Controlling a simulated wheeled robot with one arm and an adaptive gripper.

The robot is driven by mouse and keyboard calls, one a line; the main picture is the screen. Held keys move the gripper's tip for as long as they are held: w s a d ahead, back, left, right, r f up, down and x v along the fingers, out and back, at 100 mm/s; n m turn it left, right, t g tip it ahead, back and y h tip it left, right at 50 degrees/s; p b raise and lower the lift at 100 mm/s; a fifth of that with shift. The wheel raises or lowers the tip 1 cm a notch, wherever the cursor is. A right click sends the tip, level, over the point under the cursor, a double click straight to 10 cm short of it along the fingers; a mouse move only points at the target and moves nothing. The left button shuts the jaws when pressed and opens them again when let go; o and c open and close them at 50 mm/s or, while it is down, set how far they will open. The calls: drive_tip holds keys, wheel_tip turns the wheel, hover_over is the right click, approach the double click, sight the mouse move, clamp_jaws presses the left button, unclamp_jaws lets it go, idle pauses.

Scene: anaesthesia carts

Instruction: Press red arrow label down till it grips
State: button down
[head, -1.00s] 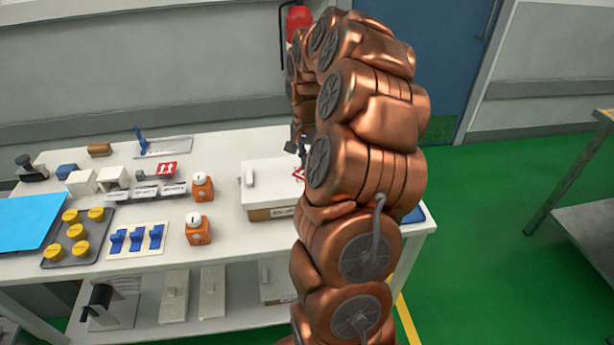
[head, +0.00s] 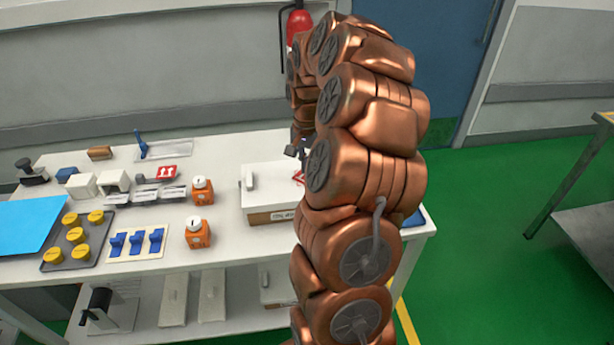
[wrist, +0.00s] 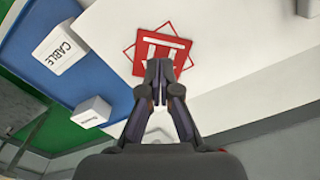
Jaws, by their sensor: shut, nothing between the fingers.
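The red arrow label (wrist: 160,44), with white arrows, lies on the white lid of a box (head: 262,180). In the wrist view it sits turned over a thin red printed outline (wrist: 131,52), whose corners show around it. Whether it lies fully flat cannot be told. My gripper (wrist: 157,98) is shut and empty, its fingertips at the label's near edge in that view; contact cannot be told. In the head view my arm hides most of the label, and my gripper (head: 294,151) shows only as a small dark part above the lid.
Orange blocks (head: 198,233) stand left of the box.

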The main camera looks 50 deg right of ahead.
drive_tip(key=shift+f+b, duration=0.6)
drive_tip(key=shift+f, duration=0.25)
idle(1.1)
drive_tip(key=shift+r, duration=3.5)
wheel_tip(320, 180, up, 12)
